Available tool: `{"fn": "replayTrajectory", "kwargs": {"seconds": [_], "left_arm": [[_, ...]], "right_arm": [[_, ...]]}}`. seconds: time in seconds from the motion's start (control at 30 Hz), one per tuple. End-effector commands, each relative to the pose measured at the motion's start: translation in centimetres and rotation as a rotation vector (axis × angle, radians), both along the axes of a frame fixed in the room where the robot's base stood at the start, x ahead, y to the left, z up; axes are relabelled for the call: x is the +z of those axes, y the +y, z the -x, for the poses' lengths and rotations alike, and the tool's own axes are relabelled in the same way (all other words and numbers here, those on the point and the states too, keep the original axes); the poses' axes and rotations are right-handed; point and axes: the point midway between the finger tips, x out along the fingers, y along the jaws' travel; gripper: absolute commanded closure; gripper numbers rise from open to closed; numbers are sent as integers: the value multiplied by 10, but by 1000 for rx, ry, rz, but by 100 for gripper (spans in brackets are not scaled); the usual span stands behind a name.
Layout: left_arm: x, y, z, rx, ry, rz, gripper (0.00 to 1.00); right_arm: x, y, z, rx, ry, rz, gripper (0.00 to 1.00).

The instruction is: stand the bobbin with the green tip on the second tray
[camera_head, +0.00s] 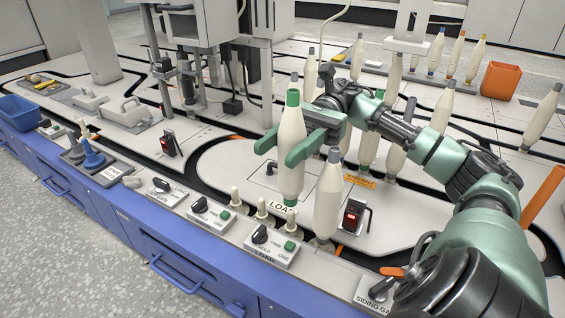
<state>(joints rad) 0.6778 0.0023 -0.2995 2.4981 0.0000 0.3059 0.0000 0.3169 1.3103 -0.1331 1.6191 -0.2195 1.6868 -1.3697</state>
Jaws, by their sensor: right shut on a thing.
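My right gripper (279,150) is shut around the middle of a cream bobbin (291,128) with a green tip (293,97). The bobbin is upright, with its lower end near the LOAD label; whether it touches anything below is unclear. I cannot tell which carrier is the second tray. My left gripper is not in view.
Control boxes with knobs and green buttons (273,246) line the front edge. A red-lit switch (352,216) stands right of the near bobbin. More bobbins (542,116) stand behind and right, near an orange bin (500,80). A grey machine column (195,60) rises behind left.

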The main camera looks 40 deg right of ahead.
Motion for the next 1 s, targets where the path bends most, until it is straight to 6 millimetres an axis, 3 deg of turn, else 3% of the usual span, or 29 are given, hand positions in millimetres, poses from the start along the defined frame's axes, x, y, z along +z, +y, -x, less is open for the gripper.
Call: {"fn": "replayTrajectory", "kwargs": {"seconds": [0.03,0.1,0.37,0.8,1.0], "left_arm": [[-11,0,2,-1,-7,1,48],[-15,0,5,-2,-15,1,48],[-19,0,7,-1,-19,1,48],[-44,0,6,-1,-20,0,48],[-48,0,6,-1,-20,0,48]], "right_arm": [[-11,-1,0,1,-1,0,100],[-16,-2,1,4,-1,0,100],[-23,-2,2,7,1,0,100],[-66,-2,2,6,1,0,100],[-75,-2,2,6,0,0,100]]}}
